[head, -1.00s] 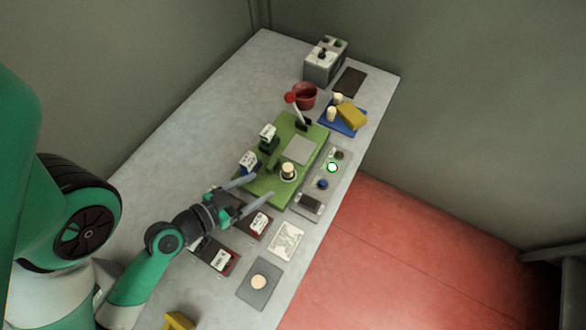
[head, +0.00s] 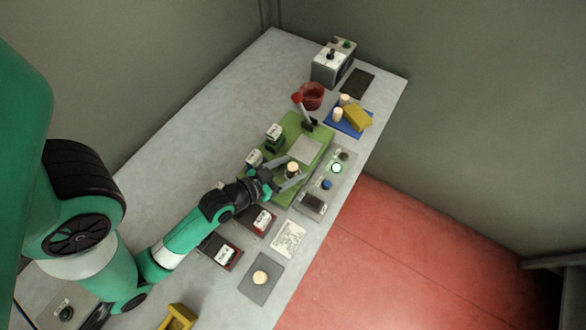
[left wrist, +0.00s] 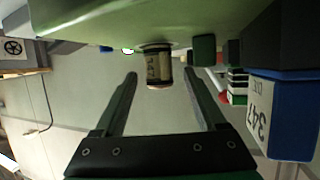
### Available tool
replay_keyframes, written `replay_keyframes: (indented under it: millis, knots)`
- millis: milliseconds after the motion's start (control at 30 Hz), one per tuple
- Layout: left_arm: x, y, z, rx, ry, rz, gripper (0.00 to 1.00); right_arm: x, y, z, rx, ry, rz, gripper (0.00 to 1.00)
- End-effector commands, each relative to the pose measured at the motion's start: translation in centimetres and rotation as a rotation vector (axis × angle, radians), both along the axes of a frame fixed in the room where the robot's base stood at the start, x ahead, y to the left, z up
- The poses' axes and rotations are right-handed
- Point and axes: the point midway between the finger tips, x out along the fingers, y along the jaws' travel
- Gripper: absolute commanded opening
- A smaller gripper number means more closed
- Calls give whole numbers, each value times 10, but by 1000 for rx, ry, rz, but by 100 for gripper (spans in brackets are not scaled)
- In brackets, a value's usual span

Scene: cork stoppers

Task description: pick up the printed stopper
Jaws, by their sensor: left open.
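The printed stopper (head: 292,168) stands on the green press base (head: 270,190), a pale cork with a dark lower part. In the left wrist view the stopper (left wrist: 158,66) shows dark print on its side and hangs from the top, as that picture is upside down. My left gripper (head: 287,174) is open, with its fingers pointing at the stopper from the left. In the left wrist view the fingertips (left wrist: 160,74) lie on either side of the stopper, with gaps on both sides. My right gripper is not in view.
A panel with a lit green button (head: 336,168) lies right of the press. A red-knobbed lever (head: 297,98) rises behind. A blue tray (head: 355,131) holds pale stoppers and a yellow block (head: 357,117).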

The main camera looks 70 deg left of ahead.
Motion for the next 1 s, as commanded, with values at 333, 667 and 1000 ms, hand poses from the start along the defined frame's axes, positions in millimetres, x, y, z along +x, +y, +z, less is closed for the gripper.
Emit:
replay_keyframes:
  millis: [333,667,1000]
  knots:
    - [9,4,-4,-1,1,0,68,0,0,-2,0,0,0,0]
    - [9,4,-4,-1,1,0,8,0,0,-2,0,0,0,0]
    - [9,4,-4,-2,0,-1,0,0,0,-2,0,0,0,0]
